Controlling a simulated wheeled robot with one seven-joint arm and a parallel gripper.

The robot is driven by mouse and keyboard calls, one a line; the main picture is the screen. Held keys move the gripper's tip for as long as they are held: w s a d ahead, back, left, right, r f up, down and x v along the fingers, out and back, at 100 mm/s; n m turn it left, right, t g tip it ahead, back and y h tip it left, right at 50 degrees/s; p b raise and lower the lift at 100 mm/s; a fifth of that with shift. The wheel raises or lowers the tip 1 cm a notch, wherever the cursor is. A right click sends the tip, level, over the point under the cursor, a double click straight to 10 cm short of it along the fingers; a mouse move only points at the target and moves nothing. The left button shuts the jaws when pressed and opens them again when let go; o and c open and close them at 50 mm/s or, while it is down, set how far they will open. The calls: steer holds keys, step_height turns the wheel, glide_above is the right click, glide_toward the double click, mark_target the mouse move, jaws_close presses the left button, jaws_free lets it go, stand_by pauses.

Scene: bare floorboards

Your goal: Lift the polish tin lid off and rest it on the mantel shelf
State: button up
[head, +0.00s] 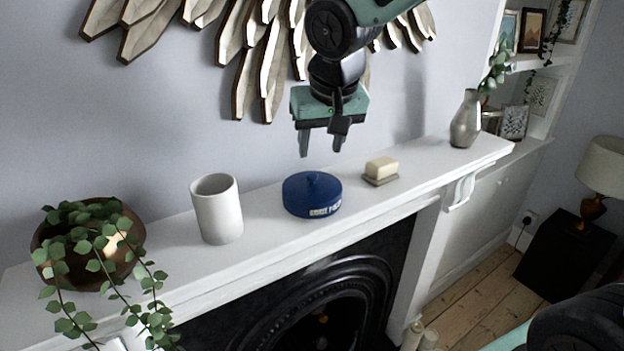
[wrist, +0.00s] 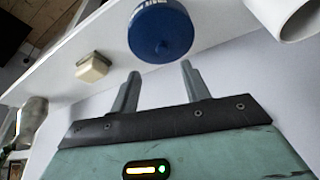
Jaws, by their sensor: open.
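The blue polish tin (head: 311,200) stands upright on the white mantel shelf (head: 265,230), with pale lettering on its side. Its lid (head: 312,183) is on top and has a small knob in the middle. In the wrist view the lid (wrist: 160,35) shows from above, beyond the fingertips. My gripper (head: 321,150) is open and empty. It hangs above the shelf, higher than the tin and apart from it, with its fingers pointing down. The wrist view shows the two spread fingers (wrist: 159,80) with nothing between them.
A white cup (head: 217,210) stands left of the tin. A cream block on a small dish (head: 381,171) sits to its right. A trailing plant in a brown bowl (head: 88,245) fills the left end; a grey vase (head: 466,120) stands far right. A feathered wall decoration (head: 265,60) hangs behind.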

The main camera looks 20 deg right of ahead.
mark_target(312, 175)
steer(key=shift+a+p+x, duration=0.15)
steer(key=shift+p+x, duration=0.35)
steer(key=shift+x, duration=1.6)
steer(key=shift+a+p+x, duration=0.15)
steer(key=shift+p+x, duration=0.3)
steer(key=shift+x, duration=1.7)
jaws_close()
